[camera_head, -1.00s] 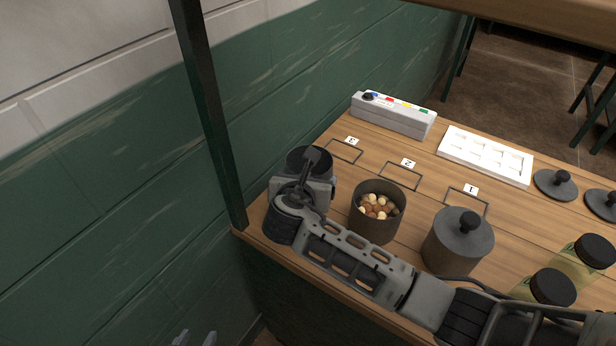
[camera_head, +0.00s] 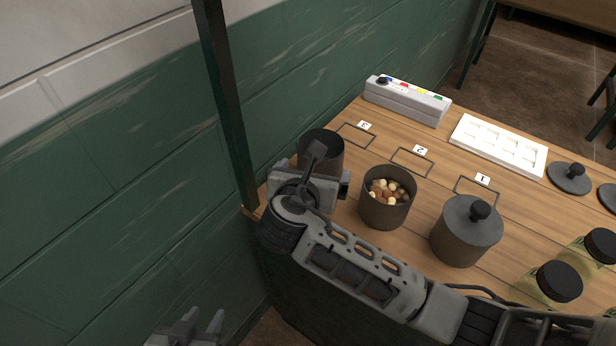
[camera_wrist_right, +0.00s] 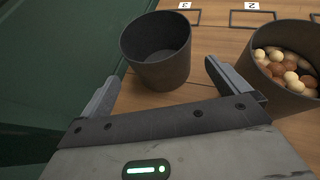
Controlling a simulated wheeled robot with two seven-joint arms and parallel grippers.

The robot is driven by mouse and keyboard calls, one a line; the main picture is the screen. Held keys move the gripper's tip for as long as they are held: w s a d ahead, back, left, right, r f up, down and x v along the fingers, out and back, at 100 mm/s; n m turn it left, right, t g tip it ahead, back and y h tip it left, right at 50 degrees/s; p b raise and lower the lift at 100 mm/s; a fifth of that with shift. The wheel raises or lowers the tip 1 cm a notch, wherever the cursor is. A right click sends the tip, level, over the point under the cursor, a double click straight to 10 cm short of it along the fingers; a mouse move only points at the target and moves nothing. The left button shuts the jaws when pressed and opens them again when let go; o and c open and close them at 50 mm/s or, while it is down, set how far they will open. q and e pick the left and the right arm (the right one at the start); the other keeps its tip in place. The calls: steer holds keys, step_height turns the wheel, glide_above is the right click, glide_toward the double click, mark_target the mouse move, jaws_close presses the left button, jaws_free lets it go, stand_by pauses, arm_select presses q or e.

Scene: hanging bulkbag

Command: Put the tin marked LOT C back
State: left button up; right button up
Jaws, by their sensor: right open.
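No LOT C marking is legible on any tin. A dark, open, empty tin (camera_head: 322,146) stands upright at the left end of the shelf; it also shows in the right wrist view (camera_wrist_right: 160,70). My right gripper (camera_head: 311,182) is open just in front of this tin, its fingertips (camera_wrist_right: 162,80) apart on either side of the tin's near part. An open tin with brown and cream balls (camera_head: 386,208) stands to its right, beside the right finger. A lidded tin (camera_head: 465,238) stands further right. My left gripper (camera_head: 203,322) is low at the bottom left, empty, its fingers apart.
Outlined spots with number cards 3 (camera_head: 365,125), 2 (camera_head: 420,150) and 1 (camera_head: 482,179) lie empty behind the tins. A grey box (camera_head: 408,103), white tray (camera_head: 498,145), loose lids (camera_head: 569,180) and black-capped jars (camera_head: 558,282) are around. A dark post (camera_head: 226,110) stands left.

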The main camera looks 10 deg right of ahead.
steer(key=shift+v, duration=2.6)
